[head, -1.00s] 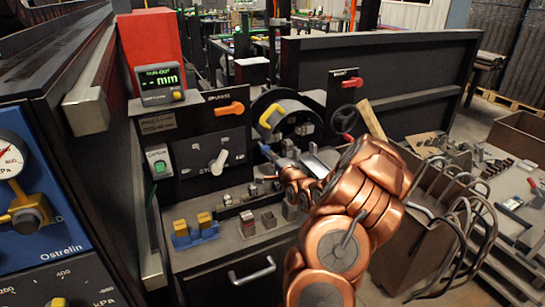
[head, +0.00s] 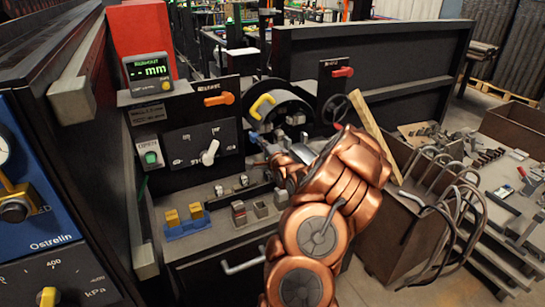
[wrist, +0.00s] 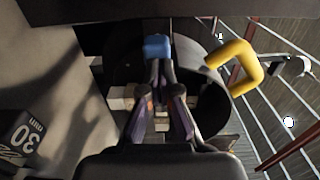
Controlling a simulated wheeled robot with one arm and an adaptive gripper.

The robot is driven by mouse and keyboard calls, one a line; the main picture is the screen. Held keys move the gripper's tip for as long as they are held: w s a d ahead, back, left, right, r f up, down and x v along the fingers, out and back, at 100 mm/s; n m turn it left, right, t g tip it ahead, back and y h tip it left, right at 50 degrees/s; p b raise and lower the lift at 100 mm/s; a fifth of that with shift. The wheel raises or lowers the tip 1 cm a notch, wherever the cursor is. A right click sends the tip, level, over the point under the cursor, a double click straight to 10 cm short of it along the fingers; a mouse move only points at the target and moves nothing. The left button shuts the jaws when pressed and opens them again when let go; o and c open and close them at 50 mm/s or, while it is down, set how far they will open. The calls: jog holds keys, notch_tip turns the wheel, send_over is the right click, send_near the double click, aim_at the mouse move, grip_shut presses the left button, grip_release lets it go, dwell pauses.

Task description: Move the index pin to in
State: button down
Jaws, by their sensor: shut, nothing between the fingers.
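A small blue-ended part, which may be the index pin, shows just beyond my fingertips in the wrist view (wrist: 157,47). It also shows in the head view (head: 253,136), at the lower left of the dark round chuck housing (head: 285,108). My gripper (wrist: 160,72) is shut and empty, its tips pointing at the blue end. I cannot tell whether they touch it. In the head view my gripper (head: 270,150) is in front of the housing, partly hidden by my copper arm. No label for the pin is readable.
A yellow handle (wrist: 238,66) sticks out right of the fingers. The control panel (head: 205,145) with an orange lever (head: 219,99) and white selector (head: 210,152) stands left. A tray of yellow-topped blocks (head: 187,224) lies in front. A wooden board (head: 376,135) leans at right.

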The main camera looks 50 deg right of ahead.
jog(key=b+v, duration=0.2)
jog(key=v, duration=1.1)
jog(key=shift+a, duration=0.25)
dwell(0.4)
jog(key=w+a+n+g+y+p, duration=0.1)
jog(key=a+n+g+y, duration=0.1)
jog(key=a, duration=0.3)
jog(key=w+a+f+n+g+y+p, duration=0.1)
jog(key=w+a+n+g+y, duration=0.1)
jog(key=a+n, duration=0.2)
jog(key=w+a+n+g+y+p, duration=0.1)
jog(key=a+n+g, duration=0.1)
jog(key=a, duration=0.5)
jog(key=shift+w+a+f+n+y, duration=0.2)
jog(key=shift+w+f+n+y, duration=0.15)
jog(key=shift+n, duration=0.45)
jog(key=s+a+r+n+g+y+p, duration=0.1)
jog(key=s+a+r+n+g+p, duration=0.2)
jog(key=s+a, duration=1)
jog(key=s+a+r+n+g+p, duration=0.3)
jog(key=s+a+r+n+g, duration=0.6)
jog(key=s+a, duration=0.5)
jog(key=s+n, duration=0.1)
jog(key=s, duration=0.2)
jog(key=shift+s+r+y+p, duration=0.3)
jog(key=shift+s+r+y, duration=0.05)
jog(key=shift+s+r, duration=0.05)
